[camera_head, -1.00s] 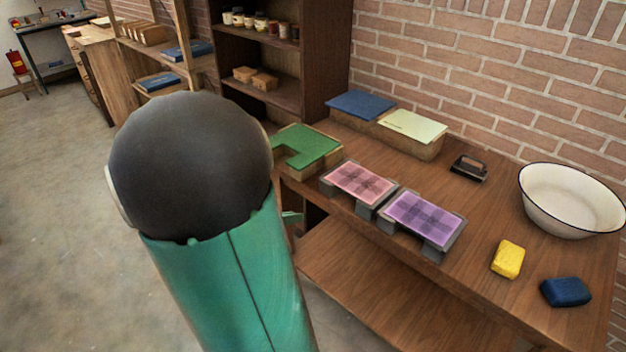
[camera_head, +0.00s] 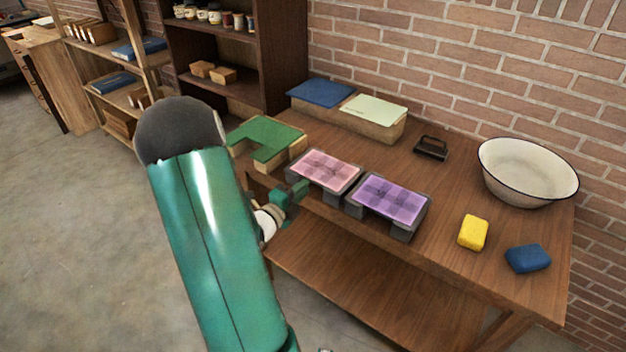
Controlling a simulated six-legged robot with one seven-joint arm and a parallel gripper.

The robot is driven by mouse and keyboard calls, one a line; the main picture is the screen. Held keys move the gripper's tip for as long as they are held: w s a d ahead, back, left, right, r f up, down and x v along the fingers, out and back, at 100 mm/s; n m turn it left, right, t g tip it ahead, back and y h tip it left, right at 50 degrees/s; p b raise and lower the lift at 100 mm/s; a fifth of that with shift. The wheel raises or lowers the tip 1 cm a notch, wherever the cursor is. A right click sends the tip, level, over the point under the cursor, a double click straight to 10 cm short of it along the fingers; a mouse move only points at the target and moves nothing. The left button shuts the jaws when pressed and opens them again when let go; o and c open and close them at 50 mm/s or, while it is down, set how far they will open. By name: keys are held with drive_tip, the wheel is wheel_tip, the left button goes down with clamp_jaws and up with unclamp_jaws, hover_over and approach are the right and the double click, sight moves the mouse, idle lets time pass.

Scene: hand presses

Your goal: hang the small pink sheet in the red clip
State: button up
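A small pink sheet (camera_head: 325,169) with a grid pattern lies flat on a grey stand near the front edge of the wooden table. My gripper (camera_head: 297,196) shows as a small teal shape at the table's front edge, just below and left of the pink sheet. It looks apart from the sheet, though the gap is hard to judge. My arm partly covers the wrist, and the fingers are too small to tell open from shut. I see no red clip in this view.
A purple sheet (camera_head: 391,200) lies on a similar stand to the right. A green board (camera_head: 265,136) is to the left. Yellow (camera_head: 473,233) and blue (camera_head: 528,259) blocks, a white basin (camera_head: 527,170) and a black-handled tool (camera_head: 431,148) stand further right. A lower shelf (camera_head: 370,275) is bare.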

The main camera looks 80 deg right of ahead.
drive_tip(key=shift+x, duration=2.5)
clamp_jaws()
drive_tip(key=shift+r, duration=1.5)
drive_tip(key=r+v, duration=0.3)
drive_tip(key=v, duration=1.9)
